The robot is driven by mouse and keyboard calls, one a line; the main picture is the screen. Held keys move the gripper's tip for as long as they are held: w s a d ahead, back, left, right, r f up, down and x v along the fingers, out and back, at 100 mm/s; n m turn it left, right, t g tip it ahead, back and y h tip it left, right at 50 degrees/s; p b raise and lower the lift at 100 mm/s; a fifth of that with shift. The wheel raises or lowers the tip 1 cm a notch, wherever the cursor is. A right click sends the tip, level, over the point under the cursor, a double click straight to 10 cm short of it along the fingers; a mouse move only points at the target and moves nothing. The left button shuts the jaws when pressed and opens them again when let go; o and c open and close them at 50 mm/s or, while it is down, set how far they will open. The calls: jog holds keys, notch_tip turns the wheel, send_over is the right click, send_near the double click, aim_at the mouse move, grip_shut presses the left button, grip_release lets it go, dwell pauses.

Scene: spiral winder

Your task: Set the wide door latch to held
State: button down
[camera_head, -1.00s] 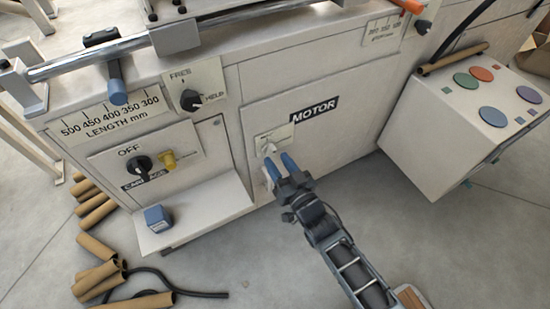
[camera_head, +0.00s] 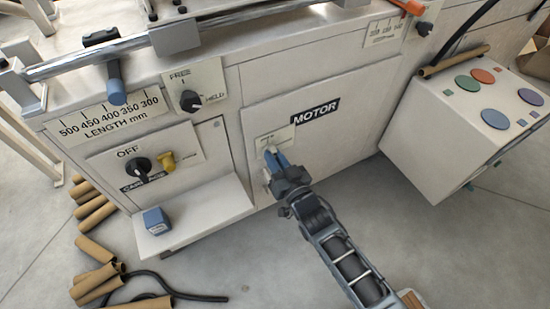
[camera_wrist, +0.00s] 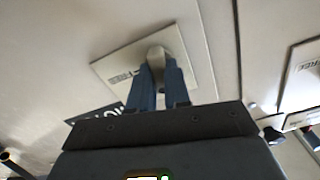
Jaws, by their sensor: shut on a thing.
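The wide door (camera_head: 335,150) carries a black MOTOR label. Its latch plate (camera_head: 283,136) is at the door's upper left; in the wrist view the plate (camera_wrist: 118,68) reads FREE at its left end. The latch knob (camera_wrist: 157,52) is pale and partly hidden between the fingers. My gripper (camera_head: 272,157) is at the plate with its blue fingers shut on the knob, one on each side; in the wrist view the fingertips (camera_wrist: 160,73) reach the knob from below. The head view does not show clearly where the knob points.
A second latch (camera_head: 190,101), black with FREE and HELD marks, is at upper left. The carriage switch (camera_head: 139,165) is below it. A blue block (camera_head: 156,220) sits on the ledge. The button console (camera_head: 455,125) stands at right.

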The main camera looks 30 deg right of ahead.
jog(key=n+b, duration=0.1)
jog(key=n, duration=0.1)
jog(key=shift+n, duration=0.4)
jog(key=c, duration=1.1)
grip_release()
jog(key=shift+s+p, duration=0.75)
jog(key=shift+s, duration=3.15)
